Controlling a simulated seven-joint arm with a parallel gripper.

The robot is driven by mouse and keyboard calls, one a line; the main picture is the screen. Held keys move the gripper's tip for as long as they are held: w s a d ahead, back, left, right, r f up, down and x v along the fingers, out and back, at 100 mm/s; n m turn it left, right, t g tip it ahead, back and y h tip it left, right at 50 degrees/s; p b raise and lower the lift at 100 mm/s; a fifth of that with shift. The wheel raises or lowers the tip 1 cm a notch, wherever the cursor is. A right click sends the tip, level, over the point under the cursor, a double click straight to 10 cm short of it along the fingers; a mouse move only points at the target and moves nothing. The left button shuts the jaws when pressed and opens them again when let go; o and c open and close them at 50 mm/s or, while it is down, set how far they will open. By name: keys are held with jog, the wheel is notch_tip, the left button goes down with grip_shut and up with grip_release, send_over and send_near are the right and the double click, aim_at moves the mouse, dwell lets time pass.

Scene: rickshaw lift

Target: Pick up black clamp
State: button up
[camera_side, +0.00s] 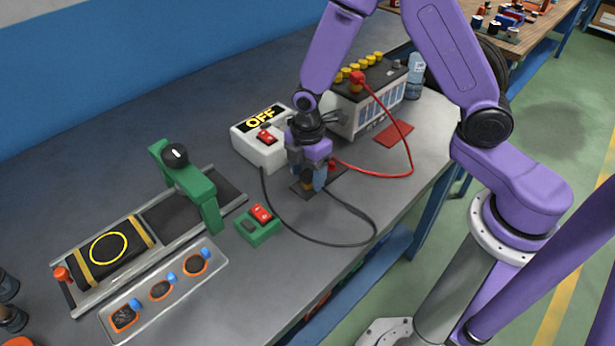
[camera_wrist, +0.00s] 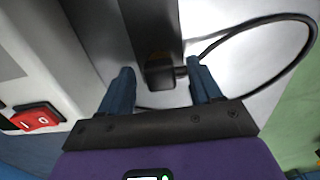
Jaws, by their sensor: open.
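The black clamp (camera_wrist: 160,74) shows in the wrist view as a dark block with a small yellowish-brown part on top and a black cable (camera_wrist: 268,20) leaving its right side. It sits between the two blue fingers of my gripper (camera_wrist: 160,84), with visible gaps on both sides. My gripper is open. In the side view my gripper (camera_side: 310,182) points down, low over a dark pad (camera_side: 300,190) on the bench. There the fingers mostly hide the clamp.
The white OFF box (camera_side: 255,150) with a red switch stands close left of my gripper. The battery (camera_side: 365,115) stands behind, with a red cable (camera_side: 410,155) looping to the right. A green switch box (camera_side: 258,228) and green press (camera_side: 185,185) stand at left. The bench front is fairly clear.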

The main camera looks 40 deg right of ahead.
jog(key=shift+f, duration=0.3)
jog(key=shift+c, duration=0.3)
jog(key=c, duration=1)
jog(key=shift+r, duration=0.2)
jog(key=shift+r, duration=0.65)
jog(key=s+d+r, duration=0.1)
jog(key=s+r, duration=0.2)
jog(key=s, duration=0.1)
jog(key=s+d+r, duration=0.1)
jog(key=s+r, duration=0.3)
jog(key=s, duration=0.1)
jog(key=s+d+r, duration=0.2)
jog(key=s+r, duration=0.2)
jog(key=shift+s+r, duration=0.15)
jog(key=shift+s, duration=0.05)
